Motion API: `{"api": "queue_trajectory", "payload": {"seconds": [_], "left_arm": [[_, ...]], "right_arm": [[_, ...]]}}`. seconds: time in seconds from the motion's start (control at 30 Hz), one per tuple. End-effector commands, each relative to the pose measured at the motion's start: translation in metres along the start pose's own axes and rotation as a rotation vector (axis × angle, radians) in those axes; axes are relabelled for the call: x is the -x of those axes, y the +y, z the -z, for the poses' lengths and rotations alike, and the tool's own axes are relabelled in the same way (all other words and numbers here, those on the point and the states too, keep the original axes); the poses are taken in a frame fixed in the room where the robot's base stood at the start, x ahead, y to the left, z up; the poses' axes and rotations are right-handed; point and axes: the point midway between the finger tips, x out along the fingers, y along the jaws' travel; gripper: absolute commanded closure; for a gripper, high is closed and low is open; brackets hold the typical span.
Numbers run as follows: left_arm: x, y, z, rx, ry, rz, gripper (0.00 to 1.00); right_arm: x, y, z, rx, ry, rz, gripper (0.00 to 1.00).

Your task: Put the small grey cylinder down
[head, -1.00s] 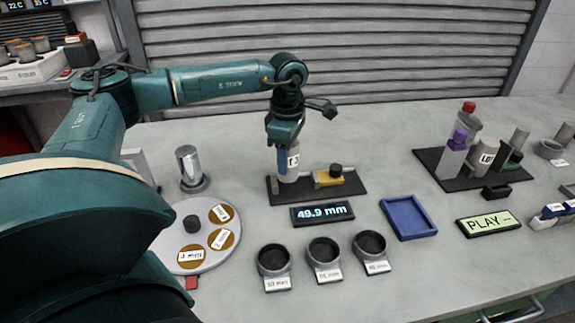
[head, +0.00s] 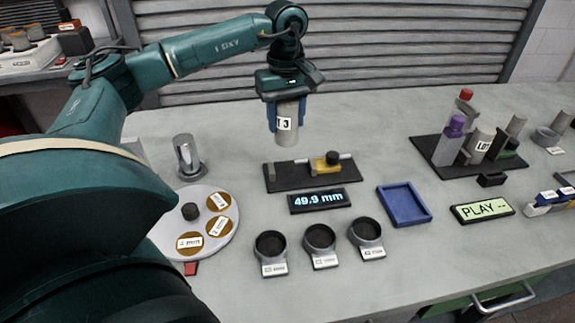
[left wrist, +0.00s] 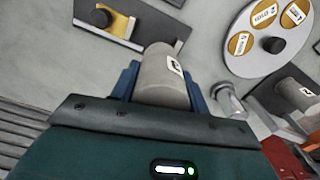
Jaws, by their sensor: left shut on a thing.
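My left gripper (head: 287,116) is shut on a small grey cylinder (head: 287,132) with a white label that reads "T 3". The cylinder is upright and held in the air above and behind the dark measuring base (head: 285,184). In the left wrist view the cylinder (left wrist: 162,78) sits between the blue fingers. The measuring base carries a yellow slider with a black knob (head: 331,159), and the display (head: 319,201) in front of it reads 49.9 mm. My right gripper is not in view.
Three dark round cups (head: 319,240) with labels stand at the front. A blue tray (head: 404,203) lies to their right. A round plate with brown labelled discs (head: 171,236) and a metal post (head: 188,157) are at left. A black board (head: 425,153) at right holds several cylinders.

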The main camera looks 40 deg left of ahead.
Motion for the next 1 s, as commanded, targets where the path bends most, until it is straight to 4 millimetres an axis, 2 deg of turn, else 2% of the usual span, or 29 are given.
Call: {"api": "queue_trajectory", "payload": {"seconds": [0.2,0.43,0.63,0.83,1.0], "left_arm": [[0.001,0.000,0.001,-0.337,0.000,0.000,0.92],[0.002,-0.001,0.001,-0.599,-0.001,-0.001,0.92],[-0.003,-0.001,0.001,-0.692,-0.002,0.000,0.92],[-0.035,-0.001,0.001,-0.700,-0.002,0.002,0.92],[-0.051,-0.001,0.001,-0.699,-0.002,0.000,0.92]], "right_arm": [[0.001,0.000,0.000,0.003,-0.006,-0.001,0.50],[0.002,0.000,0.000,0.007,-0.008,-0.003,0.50],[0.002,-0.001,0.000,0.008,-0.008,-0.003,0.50],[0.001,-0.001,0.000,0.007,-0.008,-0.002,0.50],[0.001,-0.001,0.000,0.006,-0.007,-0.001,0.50]]}}
